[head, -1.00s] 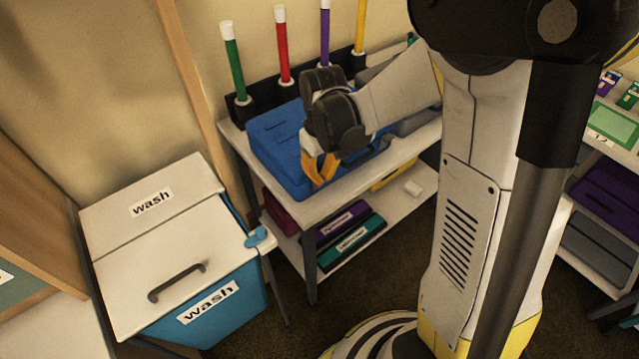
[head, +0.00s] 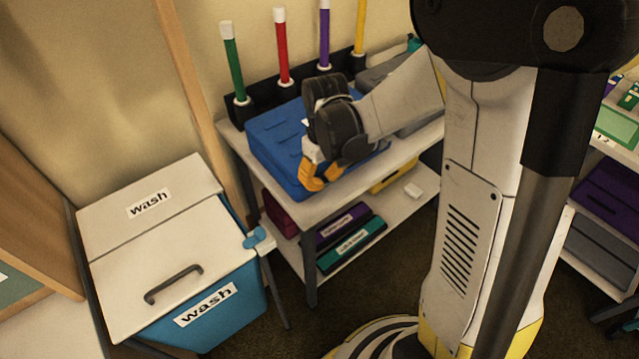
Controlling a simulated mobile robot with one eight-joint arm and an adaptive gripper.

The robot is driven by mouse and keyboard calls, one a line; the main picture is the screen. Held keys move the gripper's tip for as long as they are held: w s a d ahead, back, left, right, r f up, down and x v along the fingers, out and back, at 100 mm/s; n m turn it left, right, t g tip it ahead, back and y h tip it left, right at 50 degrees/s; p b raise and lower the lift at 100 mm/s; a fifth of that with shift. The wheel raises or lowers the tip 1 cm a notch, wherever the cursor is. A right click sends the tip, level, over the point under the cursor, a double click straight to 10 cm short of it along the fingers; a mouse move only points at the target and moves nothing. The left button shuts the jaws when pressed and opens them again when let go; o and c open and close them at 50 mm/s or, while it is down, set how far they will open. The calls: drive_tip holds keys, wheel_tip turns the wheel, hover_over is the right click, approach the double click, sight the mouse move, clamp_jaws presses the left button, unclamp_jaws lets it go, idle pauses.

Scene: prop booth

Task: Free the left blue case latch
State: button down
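The blue case (head: 277,137) lies on the top shelf of a white rack, with its lid down. My gripper (head: 318,182), with orange fingertips, is at the case's front edge, in front of its middle part. The fingers point down. They seem close together, but I cannot tell whether they are shut or touching the case. The left latch cannot be made out clearly at this size, and my gripper and wrist hide much of the case's front and right side.
Green (head: 233,62), red (head: 282,46), purple (head: 324,38) and yellow sticks stand in a black holder behind the case. A grey case (head: 385,72) lies to the right. The rack's lower shelf (head: 400,208) holds several cases. A blue wash bin (head: 222,303) stands at left.

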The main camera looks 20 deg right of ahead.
drive_tip(key=shift+f, duration=0.2)
drive_tip(key=shift+s+d+f+b, duration=0.2)
drive_tip(key=shift+s+f+b, duration=0.3)
drive_tip(key=shift+s, duration=0.1)
drive_tip(key=shift+s+d+f+b, duration=0.1)
drive_tip(key=shift+s+f+b, duration=0.4)
idle(0.4)
drive_tip(key=shift+s+d+f, duration=0.1)
drive_tip(key=shift+s+f, duration=0.05)
drive_tip(key=shift+f, duration=0.1)
drive_tip(key=shift+r, duration=0.1)
drive_tip(key=shift+s+d+r+p, duration=0.25)
drive_tip(key=shift+s+r+p, duration=0.15)
drive_tip(key=shift+s, duration=0.3)
drive_tip(key=shift+s+d+r+p, duration=0.2)
drive_tip(key=shift+s+r+p, duration=0.1)
drive_tip(key=shift+s+r, duration=0.25)
drive_tip(key=shift+s+f, duration=0.1)
